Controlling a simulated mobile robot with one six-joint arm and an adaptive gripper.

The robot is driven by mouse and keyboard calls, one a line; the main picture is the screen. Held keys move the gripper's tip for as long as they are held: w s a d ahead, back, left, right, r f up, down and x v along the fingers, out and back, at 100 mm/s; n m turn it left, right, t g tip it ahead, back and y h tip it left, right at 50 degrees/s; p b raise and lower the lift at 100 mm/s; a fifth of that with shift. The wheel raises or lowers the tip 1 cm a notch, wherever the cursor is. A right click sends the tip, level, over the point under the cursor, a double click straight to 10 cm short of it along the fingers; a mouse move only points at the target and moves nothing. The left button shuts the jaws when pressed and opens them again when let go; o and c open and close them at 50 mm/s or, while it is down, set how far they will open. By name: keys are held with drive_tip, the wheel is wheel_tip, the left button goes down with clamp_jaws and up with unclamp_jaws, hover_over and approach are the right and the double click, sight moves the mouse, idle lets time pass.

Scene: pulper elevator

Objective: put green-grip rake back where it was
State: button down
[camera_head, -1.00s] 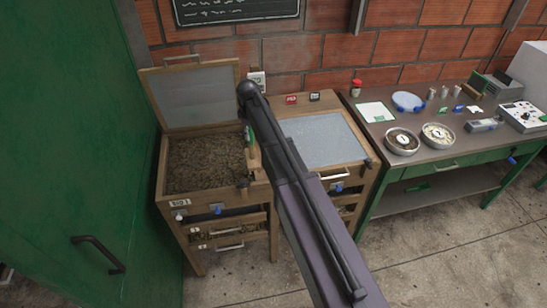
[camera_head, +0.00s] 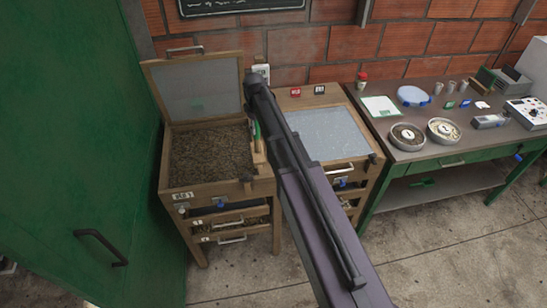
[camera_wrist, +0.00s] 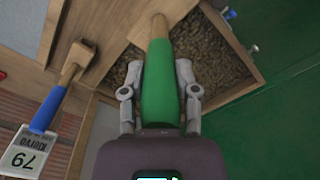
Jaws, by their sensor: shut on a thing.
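The green-grip rake (camera_wrist: 160,88) is in my gripper (camera_wrist: 160,97). Its green grip lies between the two grey fingers in the wrist view, and its pale wooden part runs away from the gripper toward the box of brown material (camera_wrist: 208,50). In the head view a bit of the green grip (camera_head: 257,132) shows beside my arm, at the right side of the open left box (camera_head: 175,145). The gripper is mostly hidden behind my arm there.
A blue-handled tool (camera_wrist: 45,110) with a tag hangs beside the wooden frame in the wrist view. The open lid (camera_head: 200,92) stands behind the left box. A closed glass-topped box (camera_head: 328,133) is to its right. A green door (camera_head: 70,170) bounds the left.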

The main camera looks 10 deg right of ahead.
drive_tip(key=s+d, duration=0.3)
drive_tip(key=s, duration=0.8)
drive_tip(key=shift+r, duration=0.1)
drive_tip(key=w+d+f+b, duration=0.1)
drive_tip(key=w+d, duration=0.3)
drive_tip(key=w, duration=1)
drive_tip(key=shift+f, duration=0.2)
drive_tip(key=shift+w+d+f+b, duration=0.1)
drive_tip(key=shift+w+f+b, duration=0.1)
drive_tip(key=shift+f+b, duration=0.45)
drive_tip(key=shift+w+d+f+b, duration=0.1)
drive_tip(key=shift+w+f+b, duration=0.1)
drive_tip(key=shift+f+b, duration=0.45)
drive_tip(key=shift+w+d+f+b, duration=0.1)
drive_tip(key=shift+w+f+b, duration=0.1)
drive_tip(key=shift+f+b, duration=0.4)
